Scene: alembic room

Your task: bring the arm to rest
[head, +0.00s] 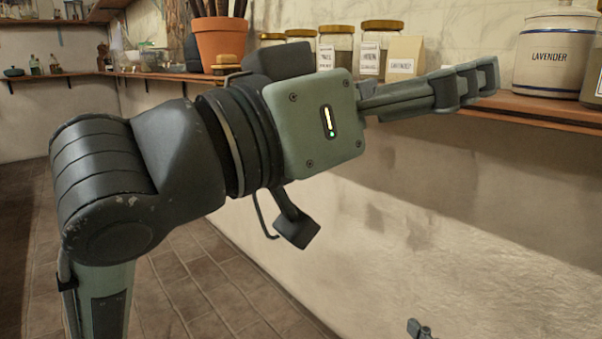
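My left arm comes up from the lower left and bends to the right across the middle of the view. Its grey-green gripper (478,82) points right, in front of the wall shelf and short of the lavender jar in the picture. I see the fingers from the side, one overlapping the other, so the gap between them is hidden. No object shows in them. A small grey-green piece at the bottom edge looks like the tip of my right gripper (420,328); the rest of it is out of view.
A wooden shelf (545,108) runs along the right wall. It carries a white lavender jar (552,57), several labelled glass jars (372,50), a label card (404,60) and a terracotta pot (221,42) of tools. The plaster wall below is bare, and the tiled floor (205,278) looks clear.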

